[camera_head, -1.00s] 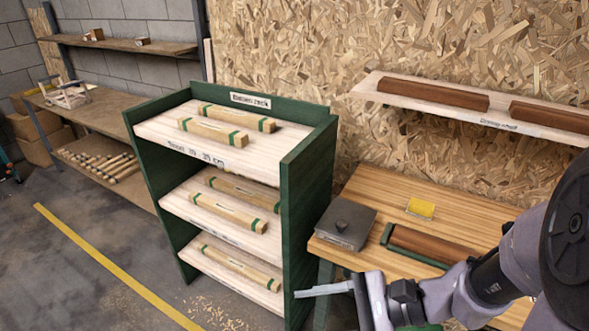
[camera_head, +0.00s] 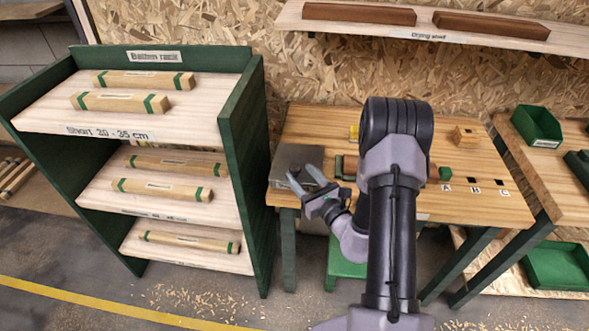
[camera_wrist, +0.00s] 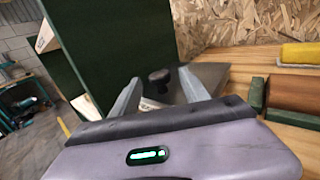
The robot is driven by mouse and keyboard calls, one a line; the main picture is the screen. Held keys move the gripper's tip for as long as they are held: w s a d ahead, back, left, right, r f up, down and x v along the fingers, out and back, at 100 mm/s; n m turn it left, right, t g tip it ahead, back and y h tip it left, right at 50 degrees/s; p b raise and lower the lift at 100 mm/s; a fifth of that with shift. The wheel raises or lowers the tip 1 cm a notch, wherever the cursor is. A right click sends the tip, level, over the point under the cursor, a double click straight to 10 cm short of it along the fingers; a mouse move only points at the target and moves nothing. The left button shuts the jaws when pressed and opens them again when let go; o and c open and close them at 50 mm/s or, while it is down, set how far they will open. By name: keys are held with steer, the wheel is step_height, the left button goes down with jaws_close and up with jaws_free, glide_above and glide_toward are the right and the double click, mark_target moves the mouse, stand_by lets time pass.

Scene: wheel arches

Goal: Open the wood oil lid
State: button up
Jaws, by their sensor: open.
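The wood oil box is a dark grey box with a flat lid (camera_head: 292,157) at the left end of the wooden workbench. Its lid also shows in the wrist view (camera_wrist: 212,76), with a dark round knob (camera_wrist: 159,76) on top. The lid looks shut. My gripper (camera_head: 304,174) is at the box's front in the head view, its two fingers open and pointing at the lid. In the wrist view the knob appears between the open fingertips (camera_wrist: 160,80); I cannot tell whether they touch it. The gripper partly hides the box.
A drying shelf (camera_head: 390,27) hangs above the bench.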

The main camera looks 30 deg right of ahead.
mark_target(298, 159)
steer(key=w, duration=0.4)
steer(key=shift+a, duration=0.2)
jaws_close()
stand_by(1.2)
